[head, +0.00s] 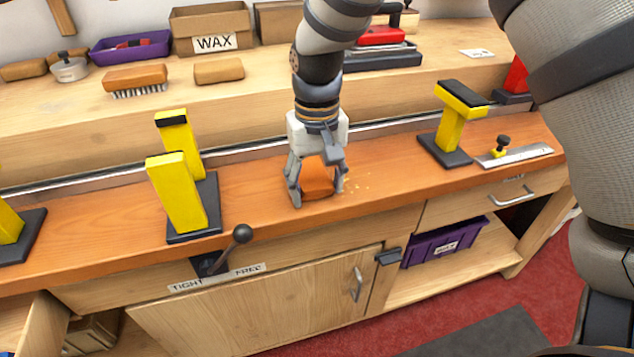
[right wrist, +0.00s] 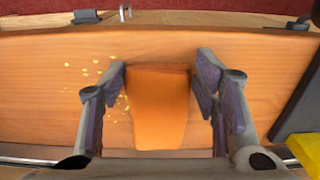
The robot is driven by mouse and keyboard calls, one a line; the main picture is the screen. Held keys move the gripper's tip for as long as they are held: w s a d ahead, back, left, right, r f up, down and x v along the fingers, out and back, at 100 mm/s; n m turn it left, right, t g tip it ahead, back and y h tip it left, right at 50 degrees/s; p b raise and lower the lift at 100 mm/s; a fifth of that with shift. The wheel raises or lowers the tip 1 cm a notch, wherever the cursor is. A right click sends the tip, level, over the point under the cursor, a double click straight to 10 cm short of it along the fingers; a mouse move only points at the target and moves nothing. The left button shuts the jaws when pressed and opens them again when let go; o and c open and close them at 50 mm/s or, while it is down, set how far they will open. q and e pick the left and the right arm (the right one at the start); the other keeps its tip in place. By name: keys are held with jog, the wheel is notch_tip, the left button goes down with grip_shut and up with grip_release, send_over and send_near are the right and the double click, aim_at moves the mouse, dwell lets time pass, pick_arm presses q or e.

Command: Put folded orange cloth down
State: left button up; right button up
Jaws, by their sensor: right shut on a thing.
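The folded orange cloth (head: 318,178) is between the fingers of my right gripper (head: 317,192) over the front strip of the orange-brown bench. In the right wrist view the cloth (right wrist: 157,105) lies between the two fingers of the gripper (right wrist: 160,90), its folded block shape pointing down the picture. My right gripper is shut on it. The cloth is at or very close to the bench top (head: 250,192); I cannot tell whether it touches. My left gripper is not in view.
Pale crumbs (head: 357,185) lie just right of the gripper. Yellow posts on dark bases stand left (head: 178,195) and right (head: 452,128). A black-knobbed lever (head: 242,234) juts from the front. A ruler (head: 516,156) lies at the right. Bare bench lies either side of the gripper.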

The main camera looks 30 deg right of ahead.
jog(key=o, duration=1.1)
jog(key=shift+s, duration=0.1)
jog(key=shift+o, duration=0.2)
